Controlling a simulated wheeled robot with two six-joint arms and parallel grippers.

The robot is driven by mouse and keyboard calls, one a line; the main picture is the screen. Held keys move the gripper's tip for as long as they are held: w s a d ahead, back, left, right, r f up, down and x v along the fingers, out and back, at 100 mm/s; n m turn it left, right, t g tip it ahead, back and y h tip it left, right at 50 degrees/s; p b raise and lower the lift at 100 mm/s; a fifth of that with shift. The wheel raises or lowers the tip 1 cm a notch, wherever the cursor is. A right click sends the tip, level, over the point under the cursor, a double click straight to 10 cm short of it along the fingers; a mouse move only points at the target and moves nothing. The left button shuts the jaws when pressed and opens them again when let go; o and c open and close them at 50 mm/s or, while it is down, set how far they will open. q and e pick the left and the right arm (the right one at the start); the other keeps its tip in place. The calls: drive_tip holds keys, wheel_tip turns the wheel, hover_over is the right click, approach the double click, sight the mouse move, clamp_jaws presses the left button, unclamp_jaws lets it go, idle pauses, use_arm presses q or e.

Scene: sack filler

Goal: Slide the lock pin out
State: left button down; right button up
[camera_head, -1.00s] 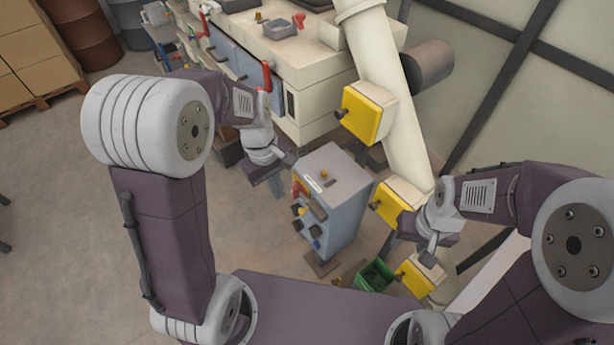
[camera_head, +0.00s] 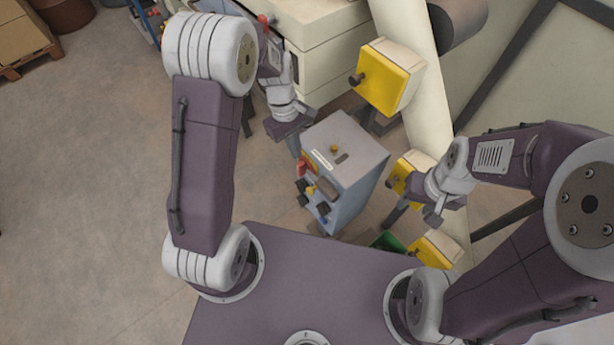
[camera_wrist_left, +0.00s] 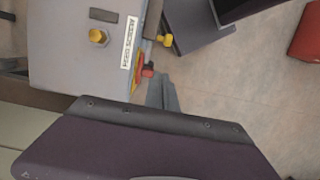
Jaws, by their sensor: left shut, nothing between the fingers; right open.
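A grey-blue cabinet (camera_head: 360,158) stands in the middle of the head view. It has a small brass knob (camera_head: 334,149) on top, a white label beside it and red, yellow and dark controls on its front. The left wrist view shows the brass knob (camera_wrist_left: 98,36), the label reading FEED SCREW (camera_wrist_left: 130,42) and a red part (camera_wrist_left: 147,70). I cannot tell which part is the lock pin. My left gripper (camera_head: 297,147) is shut and empty by the cabinet's far left corner. My right gripper (camera_head: 432,216) is open to the right of the cabinet, near the yellow boxes.
Yellow-fronted boxes (camera_head: 384,80) line a cream pipe (camera_head: 415,45) at right. A cream machine (camera_head: 325,40) stands behind the cabinet. A green bin (camera_head: 388,241) is low at right. Open floor (camera_head: 100,170) lies to the left.

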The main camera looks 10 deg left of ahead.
sight(299, 168)
use_arm(q)
drive_tip(key=f, duration=0.2)
drive_tip(key=d+f, duration=0.1)
drive_tip(key=f, duration=0.2)
drive_tip(key=s+f, duration=0.1)
drive_tip(key=f, duration=0.1)
drive_tip(key=shift+s+d+f, duration=0.1)
drive_tip(key=shift+d+f, duration=0.1)
drive_tip(key=shift+f, duration=0.1)
drive_tip(key=s+d, duration=0.1)
drive_tip(key=s+d+f, duration=0.1)
drive_tip(key=d, duration=0.1)
drive_tip(key=shift+s+f, duration=0.1)
drive_tip(key=shift+s, duration=0.05)
drive_tip(key=shift+a, duration=0.1)
